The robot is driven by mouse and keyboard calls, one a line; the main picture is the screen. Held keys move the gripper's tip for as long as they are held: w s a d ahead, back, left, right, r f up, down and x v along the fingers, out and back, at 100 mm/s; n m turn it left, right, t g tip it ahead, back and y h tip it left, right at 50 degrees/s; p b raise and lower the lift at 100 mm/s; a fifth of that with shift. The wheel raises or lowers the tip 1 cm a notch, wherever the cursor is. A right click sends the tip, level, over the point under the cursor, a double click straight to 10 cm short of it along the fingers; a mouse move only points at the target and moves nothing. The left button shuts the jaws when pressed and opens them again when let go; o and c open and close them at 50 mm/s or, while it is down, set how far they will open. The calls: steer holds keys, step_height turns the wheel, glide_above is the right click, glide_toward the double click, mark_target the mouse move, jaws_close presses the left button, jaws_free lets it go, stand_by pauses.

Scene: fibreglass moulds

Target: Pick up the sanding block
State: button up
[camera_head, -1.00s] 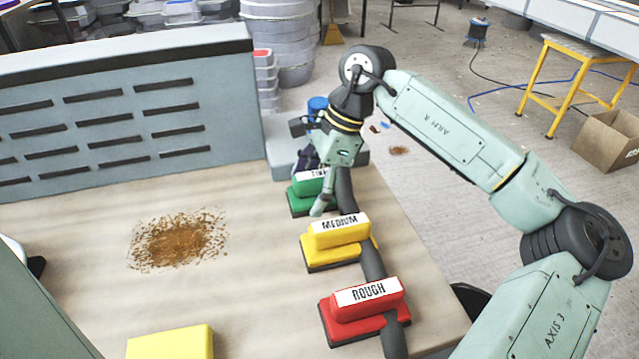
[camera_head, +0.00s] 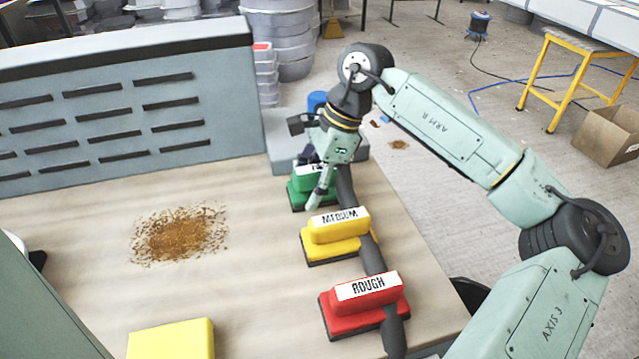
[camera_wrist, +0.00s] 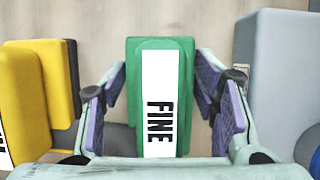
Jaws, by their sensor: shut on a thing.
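The green sanding block marked FINE (camera_head: 299,190) stands at the far end of a row on the bench. My gripper (camera_head: 318,178) is over it and partly hides it in the head view. In the wrist view, the green block (camera_wrist: 136,100) lies between the two purple-padded fingers of my gripper (camera_wrist: 160,85), which are shut on its sides. The yellow block marked MEDIUM (camera_head: 322,238) and the red block marked ROUGH (camera_head: 345,318) stand nearer. I cannot tell any gap beneath the green block.
The yellow block (camera_wrist: 22,95) is close to one finger in the wrist view, and a grey object (camera_wrist: 285,85) to the other. A brown dust patch (camera_head: 180,235) lies on the bench, with bare surface around it.

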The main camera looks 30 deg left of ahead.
steer(key=shift+c, duration=1.1)
step_height(320, 180, up, 10)
steer(key=shift+r+b, duration=0.1)
steer(key=shift+b, duration=1.05)
steer(key=o, duration=0.8)
steer(key=shift+c, duration=0.2)
steer(key=c, duration=0.5)
steer(key=shift+s, duration=0.1)
